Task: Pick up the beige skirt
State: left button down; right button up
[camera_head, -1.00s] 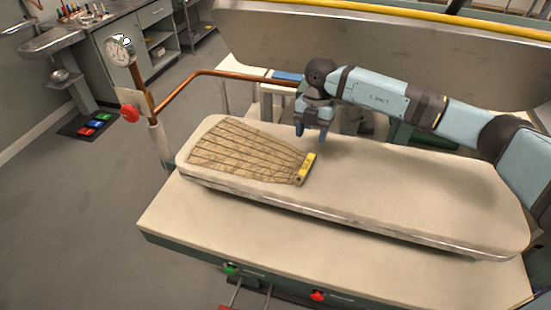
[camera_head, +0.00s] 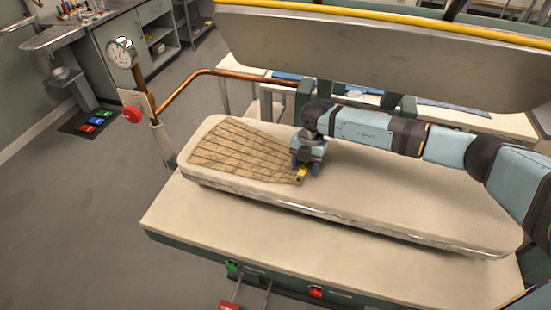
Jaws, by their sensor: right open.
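The beige skirt (camera_head: 238,150) lies flat on the padded pressing board, fanned out to the left with dark lines across it. Its narrow waist end carries a yellow piece (camera_head: 303,173) at the right. My right gripper (camera_head: 306,174) points down over this waist end and hides part of it. Its jaws are open around or just above the yellow piece; I cannot tell whether they touch it. My left gripper is not in view.
The padded board (camera_head: 420,205) is bare to the right of the skirt. The raised upper press plate (camera_head: 370,55) hangs behind my right arm. A copper pipe (camera_head: 220,73) and a gauge (camera_head: 121,52) stand at the left. Green (camera_head: 232,266) and red (camera_head: 315,292) buttons are on the front.

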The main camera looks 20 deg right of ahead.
dwell(0.3)
grip_shut()
